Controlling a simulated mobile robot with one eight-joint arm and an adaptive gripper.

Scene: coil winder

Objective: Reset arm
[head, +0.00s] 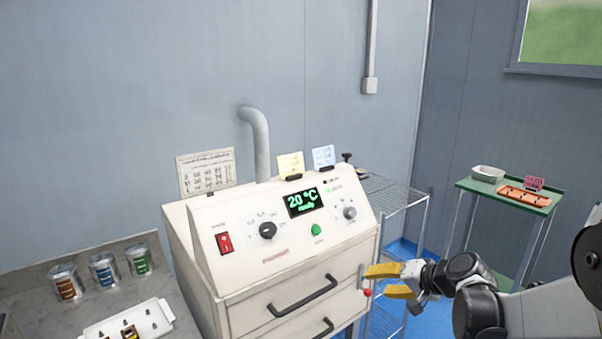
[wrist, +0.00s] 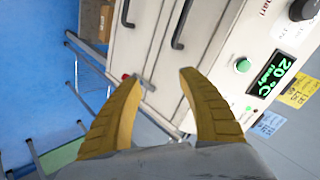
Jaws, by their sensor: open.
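My gripper (head: 388,281) is open and empty, with its yellow fingers apart beside the right front edge of a white machine (head: 290,258). The fingers point left in the head view, near a small red knob (head: 367,292) and a metal latch on that edge. In the wrist view my gripper (wrist: 158,85) has its fingers spread in front of the machine's front face and the latch (wrist: 145,80). I cannot tell whether a finger touches the machine. The display (head: 303,202) reads 20 °C in green. My forearm comes in from the right.
A wire shelf (head: 397,192) stands right of the machine. A green table (head: 507,195) with a white bowl (head: 487,174) and an orange tray (head: 523,197) is farther right. Several cans (head: 103,271) and a white tray (head: 125,321) are on the left counter. Drawer handles (head: 302,297) stick out in front.

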